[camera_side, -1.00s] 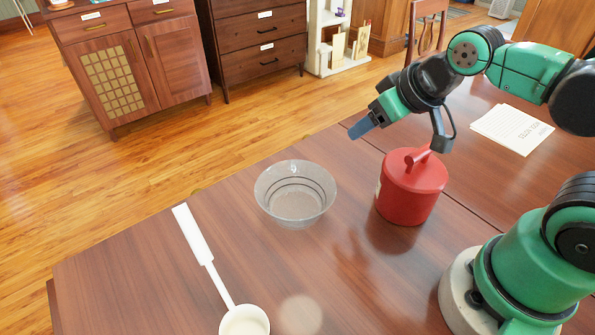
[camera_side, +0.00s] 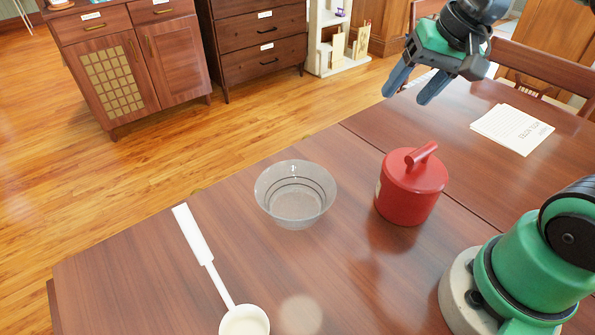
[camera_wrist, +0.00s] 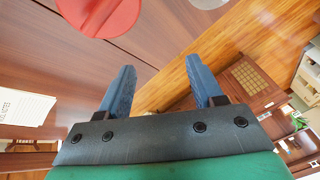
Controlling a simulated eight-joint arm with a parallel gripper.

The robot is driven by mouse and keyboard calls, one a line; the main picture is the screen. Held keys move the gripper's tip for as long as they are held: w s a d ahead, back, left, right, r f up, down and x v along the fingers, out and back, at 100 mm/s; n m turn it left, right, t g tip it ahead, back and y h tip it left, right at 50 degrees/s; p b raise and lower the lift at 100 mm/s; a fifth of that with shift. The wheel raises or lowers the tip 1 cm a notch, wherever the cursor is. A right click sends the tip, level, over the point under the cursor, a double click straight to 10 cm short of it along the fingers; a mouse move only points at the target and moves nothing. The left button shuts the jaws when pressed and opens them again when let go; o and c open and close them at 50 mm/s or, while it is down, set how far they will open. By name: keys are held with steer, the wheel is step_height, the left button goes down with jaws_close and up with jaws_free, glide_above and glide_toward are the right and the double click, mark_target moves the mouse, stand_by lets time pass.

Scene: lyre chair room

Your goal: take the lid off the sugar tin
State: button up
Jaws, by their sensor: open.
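The red sugar tin (camera_side: 405,200) stands upright on the wooden table. Its red lid (camera_side: 398,166), with a bar handle (camera_side: 421,153) on top, sits on the tin. In the wrist view the red lid (camera_wrist: 98,12) shows at the top edge, partly cut off, beyond the fingers. My gripper (camera_side: 408,94) is in the air above and behind the tin, apart from it. Its two blue fingers are spread with nothing between them, as the wrist view (camera_wrist: 163,82) also shows.
A clear glass bowl (camera_side: 295,192) stands left of the tin. A white long-handled scoop (camera_side: 204,250) lies at the front left. A stack of paper (camera_side: 512,129) lies at the right.

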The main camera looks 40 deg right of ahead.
steer(key=s+d+r+m+g+y, duration=0.15)
steer(key=s+d+m+y, duration=0.3)
steer(key=m, duration=0.65)
glide_above(423, 150)
steer(key=s+d, duration=0.1)
steer(key=d, duration=0.1)
steer(key=shift+g+h, duration=0.25)
steer(key=shift+g, duration=0.1)
step_height(423, 150, down, 4)
steer(key=shift+d+f, duration=0.1)
steer(key=shift+f, duration=0.7)
steer(key=shift+x, duration=2.75)
jaws_close()
